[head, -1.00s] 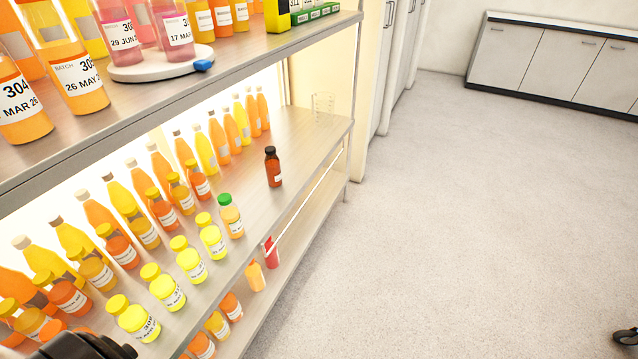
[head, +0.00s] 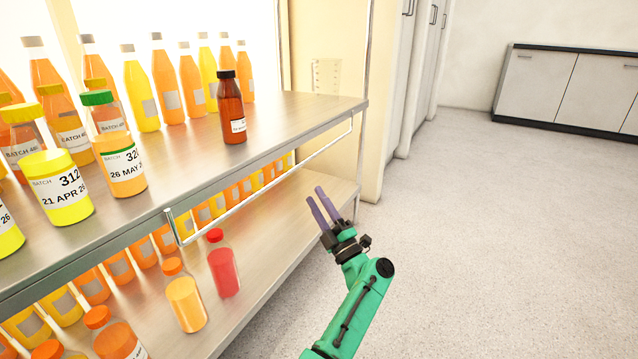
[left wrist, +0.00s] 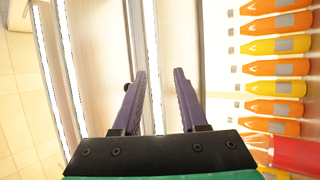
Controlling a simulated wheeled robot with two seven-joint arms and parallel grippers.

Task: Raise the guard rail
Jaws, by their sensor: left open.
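The guard rail (head: 240,205) is a thin pale metal bar with short upturned ends. It hangs low along the front of the middle shelf (head: 270,130), below its edge and in front of the gap to the lower shelf. My left gripper (head: 318,197) is open and empty, with purple fingers pointing up. In the head view it appears beside the rail's far right part, apart from it. In the left wrist view the open fingers (left wrist: 160,85) face a thin bright bar between them; I cannot tell whether it is the rail. My right gripper is not in view.
A brown bottle (head: 232,110) and a green-capped bottle (head: 118,150) stand near the middle shelf's front. A red bottle (head: 223,265) and an orange bottle (head: 184,300) stand on the lower shelf (head: 265,245). The floor (head: 500,230) at the right is clear.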

